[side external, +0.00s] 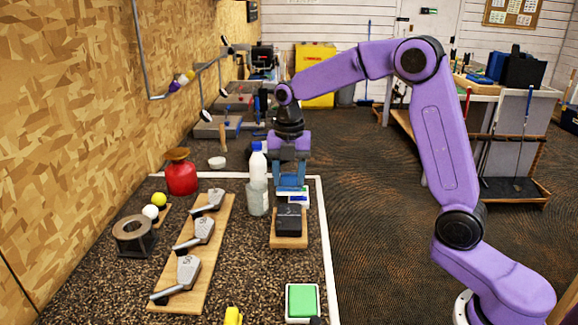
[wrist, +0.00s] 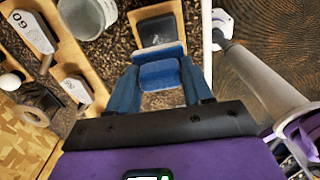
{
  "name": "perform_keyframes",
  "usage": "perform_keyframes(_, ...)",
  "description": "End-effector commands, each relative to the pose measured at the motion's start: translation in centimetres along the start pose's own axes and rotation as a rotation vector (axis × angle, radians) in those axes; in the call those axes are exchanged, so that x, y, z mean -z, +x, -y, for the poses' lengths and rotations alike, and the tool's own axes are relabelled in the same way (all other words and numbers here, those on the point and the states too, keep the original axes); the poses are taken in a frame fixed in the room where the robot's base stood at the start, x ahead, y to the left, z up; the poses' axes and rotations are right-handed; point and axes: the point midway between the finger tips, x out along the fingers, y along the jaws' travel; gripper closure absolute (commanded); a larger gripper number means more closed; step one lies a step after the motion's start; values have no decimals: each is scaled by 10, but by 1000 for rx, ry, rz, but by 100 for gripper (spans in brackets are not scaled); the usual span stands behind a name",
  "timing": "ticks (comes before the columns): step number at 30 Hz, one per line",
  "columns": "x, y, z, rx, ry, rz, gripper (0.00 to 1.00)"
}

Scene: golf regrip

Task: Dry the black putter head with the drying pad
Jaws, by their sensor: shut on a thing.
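The black putter head (side external: 289,219) rests on a small wooden block (side external: 290,241) to the right of the club heads. It also shows at the top of the wrist view (wrist: 157,30). My gripper (side external: 292,182) points down just behind the putter head in the side view. It is shut on a blue pad, which I take for the drying pad (wrist: 160,74), seen between its blue fingers in the wrist view. The pad is close beside the head's near edge there. I cannot tell whether they touch.
A white bottle (side external: 257,163) and a clear beaker (side external: 257,200) stand close left of my gripper. A wooden board (side external: 204,256) with 3 grey club heads lies farther left. A green pad in a white tray (side external: 302,301) sits at the front. A red container (side external: 181,176) stands behind.

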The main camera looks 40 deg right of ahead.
Motion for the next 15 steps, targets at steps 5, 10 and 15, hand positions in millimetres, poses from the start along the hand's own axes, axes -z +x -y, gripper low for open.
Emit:
perform_keyframes(5,0,19,1,3,0,-2,80)
perform_keyframes(10,0,34,0,2,0,-1,80)
perform_keyframes(15,0,43,0,0,0,0,80)
